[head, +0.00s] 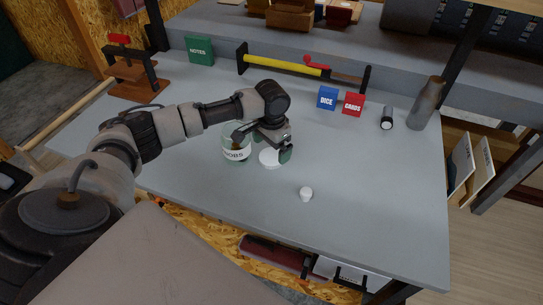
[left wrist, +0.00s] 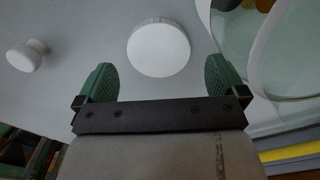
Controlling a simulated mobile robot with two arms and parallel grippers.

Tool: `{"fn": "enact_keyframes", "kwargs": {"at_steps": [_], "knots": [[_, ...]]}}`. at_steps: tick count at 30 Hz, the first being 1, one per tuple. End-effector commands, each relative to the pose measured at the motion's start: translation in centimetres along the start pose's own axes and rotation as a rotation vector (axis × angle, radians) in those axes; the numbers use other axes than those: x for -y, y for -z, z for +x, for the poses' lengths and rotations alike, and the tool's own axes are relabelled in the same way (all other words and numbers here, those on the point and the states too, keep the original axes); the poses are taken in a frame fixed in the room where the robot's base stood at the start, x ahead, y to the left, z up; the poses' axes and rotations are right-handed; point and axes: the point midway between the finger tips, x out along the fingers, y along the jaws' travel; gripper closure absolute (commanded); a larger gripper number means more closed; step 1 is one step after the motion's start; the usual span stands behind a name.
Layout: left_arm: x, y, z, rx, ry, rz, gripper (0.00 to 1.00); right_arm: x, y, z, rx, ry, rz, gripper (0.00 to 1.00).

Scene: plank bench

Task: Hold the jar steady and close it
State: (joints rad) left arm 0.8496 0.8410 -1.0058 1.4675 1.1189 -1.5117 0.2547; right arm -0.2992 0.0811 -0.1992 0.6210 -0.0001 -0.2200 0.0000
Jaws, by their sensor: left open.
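The jar (head: 236,154) is clear, with a white label whose visible letters read "OBS", and stands upright on the grey bench. Its round rim (left wrist: 262,50) and some contents show at the upper right of the left wrist view, and the mouth looks uncovered. A round white lid (head: 269,159) lies flat on the bench just right of the jar. My left gripper (head: 266,146) is open and empty above the lid, close beside the jar. In the left wrist view the lid (left wrist: 159,50) lies ahead of and between the green finger pads. My right gripper is out of view.
A small white knob (head: 306,194) lies on the bench, right of the lid. A blue box (head: 327,98), a red box (head: 353,104), a flashlight (head: 387,119) and a grey bottle (head: 427,102) stand at the back right. A yellow clamp (head: 285,63) and green box (head: 199,51) are behind.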

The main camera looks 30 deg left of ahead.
Motion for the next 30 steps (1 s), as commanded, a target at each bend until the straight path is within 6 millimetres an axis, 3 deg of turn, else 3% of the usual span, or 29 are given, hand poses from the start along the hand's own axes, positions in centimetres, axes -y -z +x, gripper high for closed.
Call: {"fn": "enact_keyframes", "kwargs": {"at_steps": [6, 18, 27, 30], "knots": [[-0.1, -0.1, 2.9, 0.002, 0.002, 0.0, 0.0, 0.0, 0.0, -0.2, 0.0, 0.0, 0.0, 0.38], [-0.1, -0.1, 3.2, 0.0, 0.001, 0.0, 0.0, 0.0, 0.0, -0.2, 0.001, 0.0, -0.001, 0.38], [-0.1, -0.1, 3.2, 0.0, 0.001, 0.0, 0.45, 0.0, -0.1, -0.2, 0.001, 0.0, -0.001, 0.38], [-0.1, -0.1, 3.2, 0.0, 0.001, 0.0, 0.46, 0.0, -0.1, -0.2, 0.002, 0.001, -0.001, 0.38]]}}
